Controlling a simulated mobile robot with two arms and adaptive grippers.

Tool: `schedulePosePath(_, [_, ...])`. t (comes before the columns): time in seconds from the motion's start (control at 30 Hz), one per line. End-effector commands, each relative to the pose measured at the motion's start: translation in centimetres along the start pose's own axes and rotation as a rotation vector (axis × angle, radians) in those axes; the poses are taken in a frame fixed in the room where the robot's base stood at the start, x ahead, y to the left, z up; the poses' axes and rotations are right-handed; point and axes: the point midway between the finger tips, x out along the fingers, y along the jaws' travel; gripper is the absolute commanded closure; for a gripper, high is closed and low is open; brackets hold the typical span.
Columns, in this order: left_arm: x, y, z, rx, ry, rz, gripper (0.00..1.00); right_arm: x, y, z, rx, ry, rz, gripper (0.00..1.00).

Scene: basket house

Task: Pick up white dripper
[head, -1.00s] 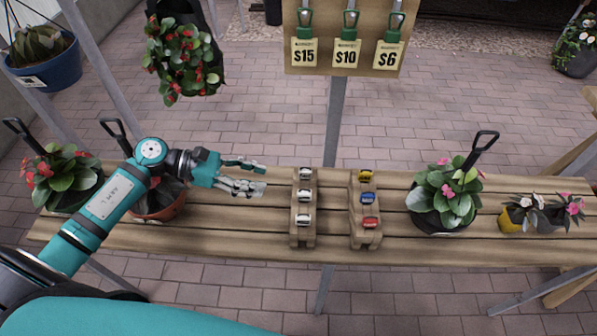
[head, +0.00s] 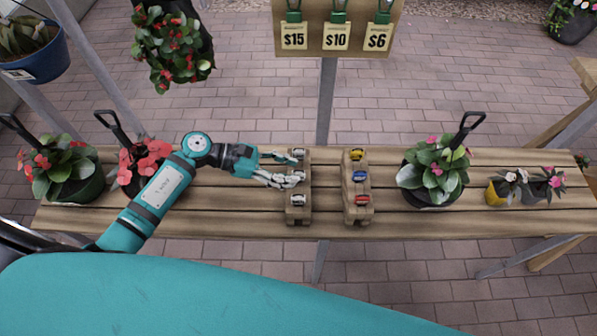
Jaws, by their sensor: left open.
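A wooden holder (head: 305,218) on the slatted table carries small white drippers in a column, with the nearest white dripper (head: 297,200) fully in view. The far white dripper (head: 298,153) and the middle one are partly hidden by my fingers. My left gripper (head: 292,168) is open, coming in from the left. Its fingers reach over the left edge of the holder, at the far and middle drippers. I cannot tell whether they touch. My right gripper is not in view.
A second wooden holder (head: 360,215) carries yellow, blue and red drippers just to the right. Potted plants with black handles stand at both sides of the slatted table (head: 240,215). A hanging plant (head: 170,50) and a price board (head: 335,15) are behind.

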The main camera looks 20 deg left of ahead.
Motion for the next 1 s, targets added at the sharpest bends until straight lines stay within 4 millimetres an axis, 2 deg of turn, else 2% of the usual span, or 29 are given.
schedulePosePath(0.13, [1.23,0.06,0.08,0.0,-0.001,0.001,0.6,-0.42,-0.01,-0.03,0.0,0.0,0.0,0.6])
schedulePosePath(0.37, [1.34,0.05,-0.05,0.001,0.001,0.001,0.6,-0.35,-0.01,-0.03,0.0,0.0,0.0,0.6])
schedulePosePath(0.67, [1.31,0.05,-0.04,0.001,0.001,0.001,0.99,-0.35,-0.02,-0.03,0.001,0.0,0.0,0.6])
schedulePosePath(1.0, [1.11,0.09,0.35,0.003,0.001,0.001,1.0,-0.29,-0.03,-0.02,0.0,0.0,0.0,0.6])
